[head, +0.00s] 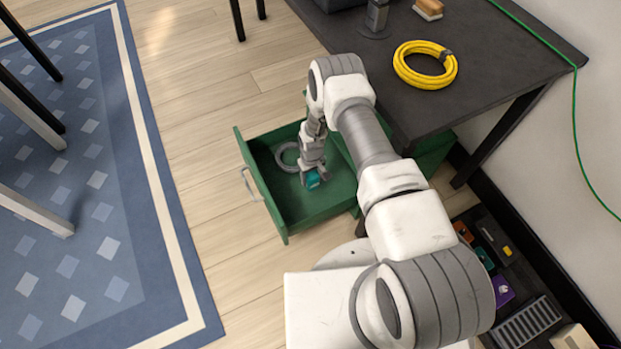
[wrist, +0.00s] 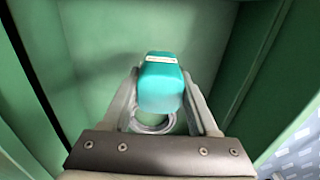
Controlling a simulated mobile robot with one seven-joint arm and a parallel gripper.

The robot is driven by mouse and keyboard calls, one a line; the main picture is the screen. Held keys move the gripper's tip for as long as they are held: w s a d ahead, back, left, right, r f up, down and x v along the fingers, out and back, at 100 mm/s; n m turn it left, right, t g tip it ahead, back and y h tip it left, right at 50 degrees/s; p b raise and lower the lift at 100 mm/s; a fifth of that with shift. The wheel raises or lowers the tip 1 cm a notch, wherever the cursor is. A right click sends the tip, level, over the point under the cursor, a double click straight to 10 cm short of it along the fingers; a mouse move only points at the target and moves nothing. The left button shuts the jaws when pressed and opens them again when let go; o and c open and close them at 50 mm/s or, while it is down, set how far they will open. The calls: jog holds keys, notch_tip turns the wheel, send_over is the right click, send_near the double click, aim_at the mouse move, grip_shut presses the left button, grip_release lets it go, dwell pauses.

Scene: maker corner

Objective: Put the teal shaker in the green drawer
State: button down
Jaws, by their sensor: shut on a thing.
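The green drawer (head: 285,217) stands pulled open under the dark table in the head view. Its green floor and walls fill most of the wrist view (wrist: 90,60). My gripper (head: 312,172) reaches down into the drawer's opening. In the wrist view my gripper (wrist: 162,95) is shut on the teal shaker (wrist: 160,85), with one finger on each side.
A grey ring-shaped coil (head: 287,157) lies in the drawer; it also shows behind the shaker in the wrist view (wrist: 150,125). The dark table (head: 480,60) beside the drawer holds a yellow hose coil (head: 425,65). A dark tray of several items lies at lower right.

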aim_at(312, 175)
notch_tip(312, 175, down, 8)
jog(key=b, duration=0.3)
jog(key=shift+f, duration=0.25)
jog(key=shift+r, duration=0.1)
jog(key=shift+c, duration=0.9)
grip_release()
notch_tip(312, 175, up, 12)
jog(key=p, duration=0.4)
jog(key=shift+p, duration=0.4)
